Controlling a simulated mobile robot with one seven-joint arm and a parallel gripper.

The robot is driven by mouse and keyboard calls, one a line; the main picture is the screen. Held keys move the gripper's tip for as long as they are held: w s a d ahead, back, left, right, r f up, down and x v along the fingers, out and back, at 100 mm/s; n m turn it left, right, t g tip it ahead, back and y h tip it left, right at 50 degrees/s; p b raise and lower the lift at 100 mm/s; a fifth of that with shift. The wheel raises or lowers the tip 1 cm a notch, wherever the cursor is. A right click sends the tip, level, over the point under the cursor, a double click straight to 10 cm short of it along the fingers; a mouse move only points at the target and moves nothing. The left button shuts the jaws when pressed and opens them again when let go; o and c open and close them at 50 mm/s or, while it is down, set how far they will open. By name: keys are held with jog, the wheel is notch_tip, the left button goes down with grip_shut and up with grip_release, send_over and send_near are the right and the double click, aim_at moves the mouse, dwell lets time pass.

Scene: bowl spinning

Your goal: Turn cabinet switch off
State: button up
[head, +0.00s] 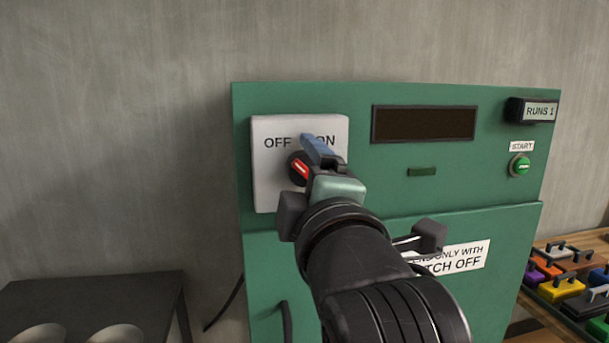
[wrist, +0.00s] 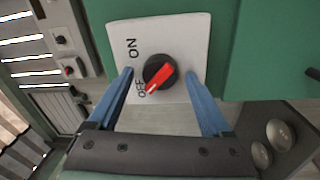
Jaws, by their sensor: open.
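The green cabinet (head: 390,185) has a white switch plate (head: 270,185) at its upper left, marked OFF and ON. On the plate is a round black knob with a red pointer (head: 299,168), also seen in the wrist view (wrist: 161,72). The pointer's pale tip is turned toward OFF in both views. My gripper (head: 306,152) is open in front of the plate. In the wrist view my gripper (wrist: 160,74) has one blue finger on each side of the knob, with gaps visible. In the head view, it hides part of the knob and plate.
A dark display (head: 423,124), a RUNS 1 label (head: 540,111) and a green START button (head: 520,165) are on the cabinet. A partly hidden sign (head: 455,260) is on the lower door. A dark table (head: 90,290) stands left; coloured handled blocks (head: 562,289) lie right.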

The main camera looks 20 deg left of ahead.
jog(key=b+v, duration=0.4)
jog(key=v, duration=0.9)
jog(key=d+r+m+t+h+p, duration=0.4)
jog(key=r+m+t+h, duration=0.1)
jog(key=r+m, duration=0.4)
jog(key=s+d+r+m+t+h+p, duration=0.1)
jog(key=d+r+m+t+h+p, duration=0.3)
jog(key=r+m, duration=0.5)
jog(key=d+m+t+h, duration=0.1)
jog(key=m+t, duration=0.1)
jog(key=m, duration=0.2)
jog(key=shift+s+r+m+t+h+p, duration=0.25)
jog(key=shift+r+m+t+h+p, duration=0.05)
jog(key=shift+r+p, duration=0.1)
jog(key=shift+d, duration=0.1)
